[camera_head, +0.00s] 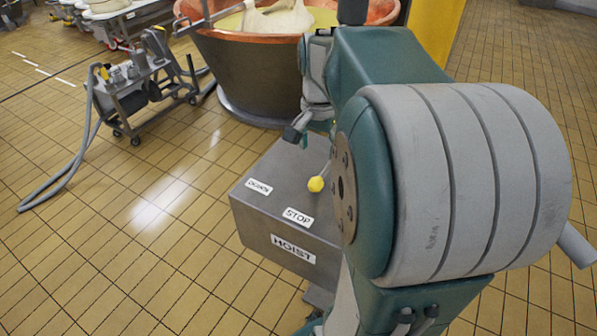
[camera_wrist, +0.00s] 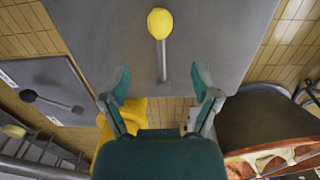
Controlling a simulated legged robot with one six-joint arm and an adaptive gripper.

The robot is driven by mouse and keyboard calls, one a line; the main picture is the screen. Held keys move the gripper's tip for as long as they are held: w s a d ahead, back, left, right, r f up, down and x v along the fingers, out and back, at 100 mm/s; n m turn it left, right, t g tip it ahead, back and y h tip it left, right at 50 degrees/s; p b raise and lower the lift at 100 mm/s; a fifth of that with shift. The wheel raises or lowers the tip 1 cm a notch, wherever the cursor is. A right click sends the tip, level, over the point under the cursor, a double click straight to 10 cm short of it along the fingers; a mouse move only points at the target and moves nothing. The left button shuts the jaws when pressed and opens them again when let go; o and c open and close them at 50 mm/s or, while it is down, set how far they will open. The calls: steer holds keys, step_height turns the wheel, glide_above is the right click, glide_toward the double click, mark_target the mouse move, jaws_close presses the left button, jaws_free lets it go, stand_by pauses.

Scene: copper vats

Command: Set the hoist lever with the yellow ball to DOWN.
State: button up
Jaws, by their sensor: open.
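The hoist lever has a yellow ball (camera_head: 316,184) on a thin grey rod, on top of the grey hoist box (camera_head: 262,215). The ball stands up and right of the STOP label (camera_head: 298,217); the DOWN label (camera_head: 258,187) is further left. In the wrist view, the yellow ball (camera_wrist: 160,22) is at the top, its rod running down toward the space between my fingers. My gripper (camera_wrist: 161,82) is open and empty, with no clear contact with the rod. In the head view, my gripper (camera_head: 300,130) is beyond the ball; my arm hides the box's right part.
A copper vat (camera_head: 262,60) stands behind the box. A wheeled cart with a hose (camera_head: 132,90) is at the left. In the wrist view, another grey panel (camera_wrist: 65,75) at left carries a dark-balled lever (camera_wrist: 28,96). The tiled floor left of the box is clear.

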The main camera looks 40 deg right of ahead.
mark_target(316, 180)
steer(key=f, duration=0.8)
steer(key=shift+s+a+f, duration=0.15)
steer(key=shift+a+f, duration=0.2)
steer(key=shift+d+f, duration=0.2)
steer(key=shift+f, duration=0.45)
jaws_close()
